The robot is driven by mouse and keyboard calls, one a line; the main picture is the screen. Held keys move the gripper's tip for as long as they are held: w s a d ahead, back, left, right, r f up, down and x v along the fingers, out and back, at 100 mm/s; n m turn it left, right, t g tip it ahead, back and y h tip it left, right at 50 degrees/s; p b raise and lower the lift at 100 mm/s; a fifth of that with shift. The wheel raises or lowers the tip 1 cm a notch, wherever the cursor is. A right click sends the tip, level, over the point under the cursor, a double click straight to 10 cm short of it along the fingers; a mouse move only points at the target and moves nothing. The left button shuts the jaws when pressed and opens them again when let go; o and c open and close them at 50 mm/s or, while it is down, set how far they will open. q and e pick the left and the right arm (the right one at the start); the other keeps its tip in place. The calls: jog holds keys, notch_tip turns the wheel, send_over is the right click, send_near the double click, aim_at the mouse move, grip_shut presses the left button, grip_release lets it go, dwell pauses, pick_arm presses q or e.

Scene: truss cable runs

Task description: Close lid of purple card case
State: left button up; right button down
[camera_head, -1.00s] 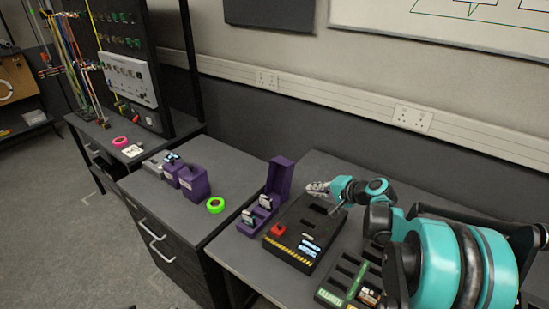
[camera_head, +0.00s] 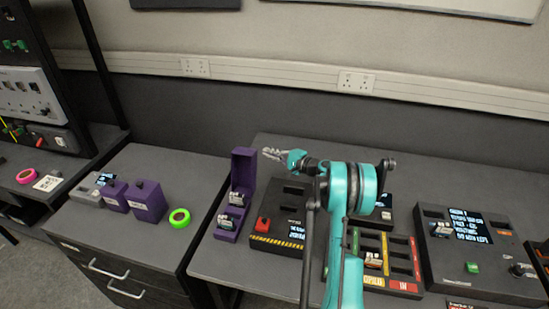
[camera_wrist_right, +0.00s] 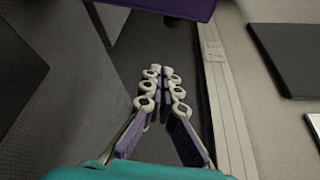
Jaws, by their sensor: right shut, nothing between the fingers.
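The purple card case (camera_head: 228,226) stands on the bench at the left end of the dark devices, with its lid (camera_head: 244,166) upright and open at the back. Small cards or modules sit in its base. My right gripper (camera_head: 266,154) is shut and empty, just right of the lid near its top edge, with a small gap in the head view. In the right wrist view, the fingers (camera_wrist_right: 161,72) are together, and a purple surface (camera_wrist_right: 175,6), probably the lid, crosses the top edge. My left gripper is not in view.
A black device with a red button (camera_head: 263,223) stands right of the case. More dark consoles (camera_head: 480,260) stand further right. Left, across a gap, a drawer unit holds purple boxes (camera_head: 148,203) and a green tape roll (camera_head: 179,217). The wall is behind.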

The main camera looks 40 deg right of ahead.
jog(key=a, duration=0.1)
jog(key=w+a+b, duration=0.1)
jog(key=a, duration=0.1)
jog(key=w+a+b, duration=0.1)
jog(key=shift+a+r, duration=0.25)
jog(key=shift+r, duration=0.05)
jog(key=shift+r, duration=0.1)
